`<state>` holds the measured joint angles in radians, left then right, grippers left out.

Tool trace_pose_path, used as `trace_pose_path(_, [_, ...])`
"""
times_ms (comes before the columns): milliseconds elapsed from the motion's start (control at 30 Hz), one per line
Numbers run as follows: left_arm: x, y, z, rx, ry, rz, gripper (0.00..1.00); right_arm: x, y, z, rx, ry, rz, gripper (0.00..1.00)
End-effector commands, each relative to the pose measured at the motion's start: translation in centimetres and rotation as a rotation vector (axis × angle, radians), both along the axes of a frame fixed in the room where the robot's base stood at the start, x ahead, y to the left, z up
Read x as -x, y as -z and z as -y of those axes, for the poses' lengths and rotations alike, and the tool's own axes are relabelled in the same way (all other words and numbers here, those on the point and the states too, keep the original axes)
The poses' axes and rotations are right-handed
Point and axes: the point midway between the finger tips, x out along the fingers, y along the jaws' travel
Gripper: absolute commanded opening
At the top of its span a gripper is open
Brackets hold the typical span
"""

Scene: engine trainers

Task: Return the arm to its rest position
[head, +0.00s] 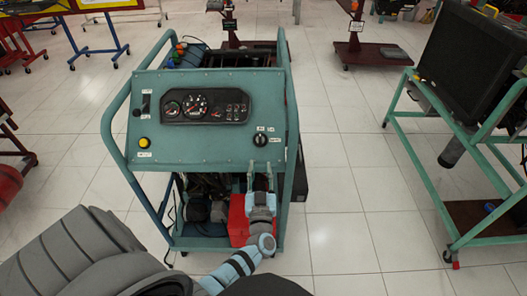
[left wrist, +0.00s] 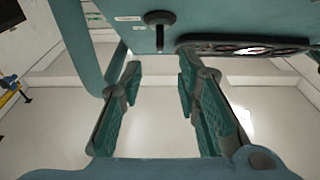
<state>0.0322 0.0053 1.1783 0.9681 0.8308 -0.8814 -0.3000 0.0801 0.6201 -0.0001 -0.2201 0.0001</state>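My left arm comes in from the lower left in the head view. Its gripper (head: 261,176) is in front of the teal engine trainer (head: 180,150), below the right part of the instrument panel. In the left wrist view, the two fingers of my left gripper (left wrist: 159,76) stand apart with nothing between them. A black knob (left wrist: 160,20) and part of the dark gauge cluster (left wrist: 245,47) show at the top of that view, beyond the fingertips. My right gripper is not in view.
A red box (head: 238,222) sits low in the trainer frame, behind my left arm. A second teal stand with a dark screen (head: 470,60) is at the right. Tiled floor (head: 345,190) is clear between the two stands. Several other stands are farther back.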

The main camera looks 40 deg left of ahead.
Motion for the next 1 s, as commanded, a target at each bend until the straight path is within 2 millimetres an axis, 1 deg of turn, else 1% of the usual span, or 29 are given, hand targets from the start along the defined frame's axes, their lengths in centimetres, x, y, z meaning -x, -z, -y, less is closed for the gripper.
trace_pose_path(267, [0.0, 0.0, 0.0, 0.01, 0.002, 0.008, 0.3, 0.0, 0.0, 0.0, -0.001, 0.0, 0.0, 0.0])
trace_pose_path(300, [-0.3, 0.2, 0.2, 0.04, 0.022, 0.017, 0.3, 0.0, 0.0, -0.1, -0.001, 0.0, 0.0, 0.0])
trace_pose_path(367, [-1.3, 1.3, 1.7, 0.097, 0.112, 0.007, 0.3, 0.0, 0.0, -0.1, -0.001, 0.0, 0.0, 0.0])
trace_pose_path(433, [-2.3, 4.6, 4.5, 0.163, 0.257, -0.078, 0.3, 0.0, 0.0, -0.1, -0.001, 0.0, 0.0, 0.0])
trace_pose_path(467, [-2.2, 6.8, 5.8, 0.193, 0.322, -0.143, 0.3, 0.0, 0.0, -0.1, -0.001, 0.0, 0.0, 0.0])
trace_pose_path(500, [-1.4, 10.3, 7.4, 0.234, 0.397, -0.249, 0.3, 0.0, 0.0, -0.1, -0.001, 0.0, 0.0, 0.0])
trace_pose_path(533, [-0.2, 13.2, 8.4, 0.267, 0.443, -0.34, 0.3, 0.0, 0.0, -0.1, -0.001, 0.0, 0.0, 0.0])
trace_pose_path(567, [1.4, 16.1, 9.3, 0.299, 0.478, -0.434, 0.3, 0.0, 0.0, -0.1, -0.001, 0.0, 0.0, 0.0])
trace_pose_path(600, [4.1, 19.9, 10.1, 0.337, 0.511, -0.562, 0.3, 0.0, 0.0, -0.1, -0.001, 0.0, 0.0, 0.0])
trace_pose_path(667, [8.8, 24.9, 10.8, 0.389, 0.536, -0.752, 0.3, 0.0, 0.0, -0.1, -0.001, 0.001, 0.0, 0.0])
trace_pose_path(700, [12.4, 27.8, 11.0, 0.418, 0.538, -0.876, 0.3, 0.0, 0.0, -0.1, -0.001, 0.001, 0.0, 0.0])
trace_pose_path(767, [18.3, 31.5, 10.8, 0.45, 0.529, -1.058, 0.3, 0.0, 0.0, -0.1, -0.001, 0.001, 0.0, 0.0])
trace_pose_path(800, [22.3, 33.4, 10.5, 0.463, 0.519, -1.173, 0.3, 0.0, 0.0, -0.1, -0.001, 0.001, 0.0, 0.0])
trace_pose_path(867, [28.0, 35.4, 9.8, 0.47, 0.499, -1.323, 0.3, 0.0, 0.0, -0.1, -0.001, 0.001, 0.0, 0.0])
trace_pose_path(900, [31.4, 36.2, 9.3, 0.465, 0.489, -1.409, 0.3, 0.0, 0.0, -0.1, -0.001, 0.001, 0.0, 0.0])
trace_pose_path(1000, [37.7, 37.2, 8.3, 0.444, 0.481, -1.545, 0.3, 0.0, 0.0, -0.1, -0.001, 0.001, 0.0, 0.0])
